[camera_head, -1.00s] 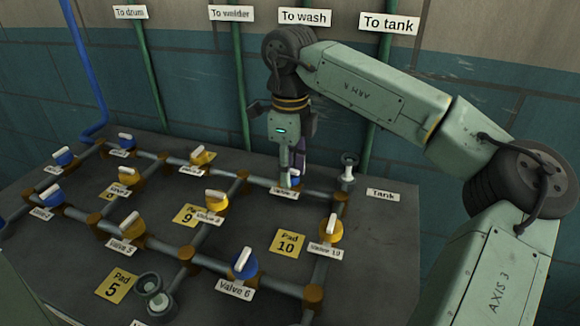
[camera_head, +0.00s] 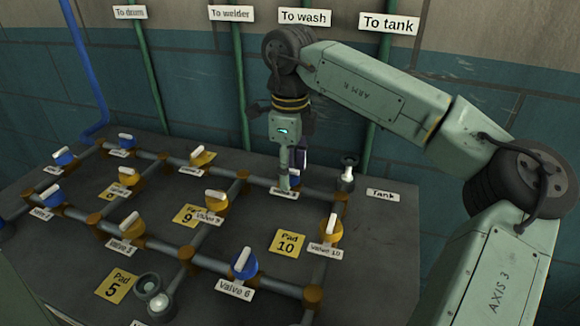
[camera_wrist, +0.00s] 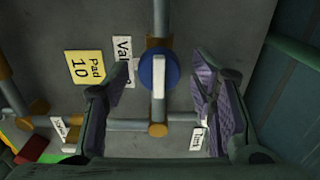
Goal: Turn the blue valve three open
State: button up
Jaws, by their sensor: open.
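A blue valve (camera_wrist: 172,82) with a white bar handle (camera_wrist: 159,76) sits on a grey pipe in the wrist view. The handle lies in line with that pipe. Its label (camera_wrist: 123,60) is partly hidden by a finger, and I cannot read the number surely. In the head view my gripper mostly hides this valve (camera_head: 295,180), and its label (camera_head: 283,193) is too small to read. My gripper (camera_wrist: 161,70) is open, with one finger on each side of the valve and visible gaps to the handle. In the head view my gripper (camera_head: 287,180) points down over the valve.
Another blue valve, Valve 6 (camera_head: 245,263), stands nearer the front. Yellow Valve 10 (camera_head: 331,229) and Valve 9 (camera_head: 216,201) stand close by. A small upright fitting (camera_head: 347,174) stands just right of my gripper.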

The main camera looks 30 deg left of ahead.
aim_at(290, 169)
jog(key=shift+r, duration=0.1)
notch_tip(290, 169, up, 12)
dwell(0.6)
jog(key=shift+s, duration=0.1)
dwell(0.4)
